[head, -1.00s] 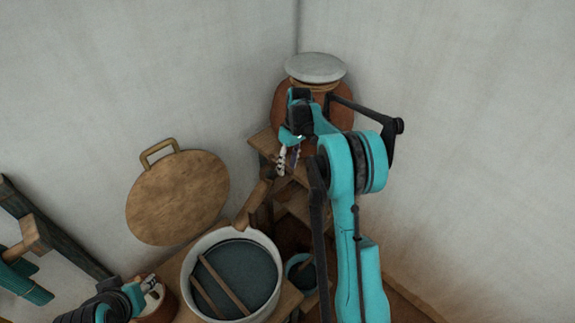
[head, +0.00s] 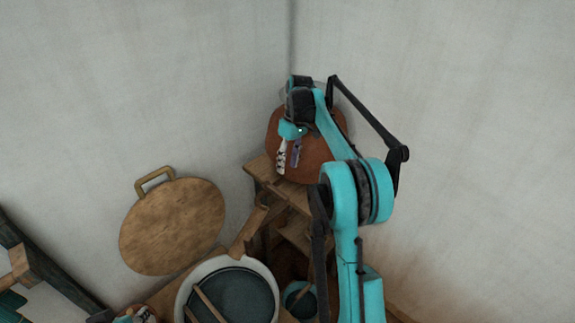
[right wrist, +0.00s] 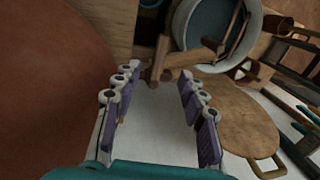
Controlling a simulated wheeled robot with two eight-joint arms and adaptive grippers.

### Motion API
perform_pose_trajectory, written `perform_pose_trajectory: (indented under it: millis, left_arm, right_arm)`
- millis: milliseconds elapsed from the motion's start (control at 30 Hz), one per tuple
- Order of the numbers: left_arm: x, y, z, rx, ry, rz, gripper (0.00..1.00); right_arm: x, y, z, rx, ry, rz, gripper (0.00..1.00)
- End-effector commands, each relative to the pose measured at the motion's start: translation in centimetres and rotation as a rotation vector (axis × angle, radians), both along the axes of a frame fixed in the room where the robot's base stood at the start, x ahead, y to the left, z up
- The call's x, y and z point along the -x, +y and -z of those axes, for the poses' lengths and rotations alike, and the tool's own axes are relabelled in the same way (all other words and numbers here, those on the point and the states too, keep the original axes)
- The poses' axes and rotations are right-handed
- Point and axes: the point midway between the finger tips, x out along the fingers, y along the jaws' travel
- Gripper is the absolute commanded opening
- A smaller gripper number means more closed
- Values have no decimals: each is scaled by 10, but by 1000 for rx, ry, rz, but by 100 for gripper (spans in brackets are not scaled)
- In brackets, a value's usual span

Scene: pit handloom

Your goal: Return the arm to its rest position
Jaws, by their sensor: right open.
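My right gripper (head: 289,154) hangs in front of the large round clay jar (head: 322,158) in the corner, its fingers pointing down. In the right wrist view its two purple-padded fingers (right wrist: 160,105) are spread apart with nothing between them. The jar fills the left of that view, close beside the fingers; whether they touch cannot be told. My right arm is raised and bent at the elbow. A small part of my left gripper (head: 124,319) shows at the bottom edge of the head view, too cut off to read its jaws.
A wooden stand (head: 258,167) is below the jar. A white-rimmed pot (head: 188,286) with dark liquid and sticks stands lower left, beside a small teal bucket (head: 299,301). A round wooden lid (head: 172,228) leans on the wall. Dark wooden beams (head: 55,275) are far left. Open wall lies right.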

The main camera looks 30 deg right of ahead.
Motion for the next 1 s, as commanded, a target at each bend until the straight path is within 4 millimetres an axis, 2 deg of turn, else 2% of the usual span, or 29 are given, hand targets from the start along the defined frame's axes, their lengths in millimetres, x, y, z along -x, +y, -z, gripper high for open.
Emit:
perform_pose_trajectory:
  millis: [267, 467, 600, 733, 867, 1000]
  left_arm:
    - [0, 0, 0, 0, 0, 0, 42]
    - [0, 0, 9, 0, 0, 0, 42]
    - [0, 0, 21, 0, 0, 0, 42]
    - [0, 0, 31, 0, 0, 0, 42]
    - [0, 0, 40, 0, 0, 0, 42]
    - [0, 0, 51, 0, 0, 0, 42]
  right_arm:
    - [1, 1, 0, 2, -1, 1, 42]
    - [20, 24, -13, 35, -52, 37, 42]
    - [54, 53, -24, 80, -132, 95, 42]
    - [92, 79, -26, 110, -215, 152, 42]
    - [133, 102, -19, 127, -302, 209, 42]
    - [180, 123, 1, 133, -400, 265, 42]
